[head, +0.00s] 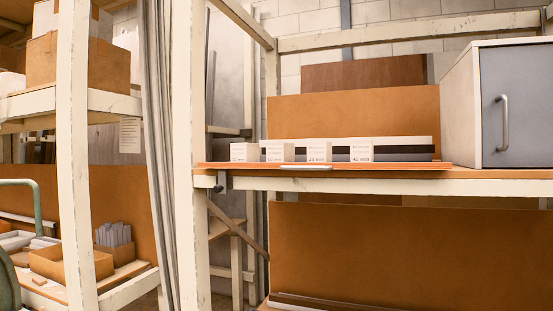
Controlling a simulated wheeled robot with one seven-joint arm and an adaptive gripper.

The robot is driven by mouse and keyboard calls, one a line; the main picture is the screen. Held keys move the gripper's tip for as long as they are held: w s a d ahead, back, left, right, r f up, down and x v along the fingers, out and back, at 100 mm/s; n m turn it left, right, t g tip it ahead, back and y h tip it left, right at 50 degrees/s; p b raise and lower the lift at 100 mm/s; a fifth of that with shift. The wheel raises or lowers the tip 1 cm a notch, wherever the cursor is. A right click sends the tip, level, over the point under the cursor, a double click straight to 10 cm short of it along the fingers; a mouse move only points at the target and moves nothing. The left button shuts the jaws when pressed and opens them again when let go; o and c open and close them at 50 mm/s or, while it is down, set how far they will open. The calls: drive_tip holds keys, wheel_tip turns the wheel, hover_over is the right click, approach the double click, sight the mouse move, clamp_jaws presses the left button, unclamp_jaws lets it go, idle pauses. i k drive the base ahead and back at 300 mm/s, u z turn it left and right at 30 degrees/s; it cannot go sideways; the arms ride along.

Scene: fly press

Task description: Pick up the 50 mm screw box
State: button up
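Several small pale screw boxes stand in a row on the orange-brown shelf board (420,167) in the head view: a far-left box (244,152), a second box (280,152), a third box (319,151) and a far-right box (361,151). Each has a printed label on its front with a size in mm. The print is too small to read surely, so I cannot tell which is the 50 mm screw box. My gripper is not in view.
A grey-doored cabinet (508,105) stands right of the boxes. A pale rack post (187,150) rises to their left, with a small clamp (221,182) beside it. Dark and white strips (400,147) lie behind the boxes. The left rack holds cardboard boxes (75,62) and an open bin (72,262).

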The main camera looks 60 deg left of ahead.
sight(275, 151)
drive_tip(key=u, duration=2)
drive_tip(key=k, duration=0.5)
drive_tip(key=u, duration=1.85)
drive_tip(key=i, duration=2.95)
drive_tip(key=z, duration=2.15)
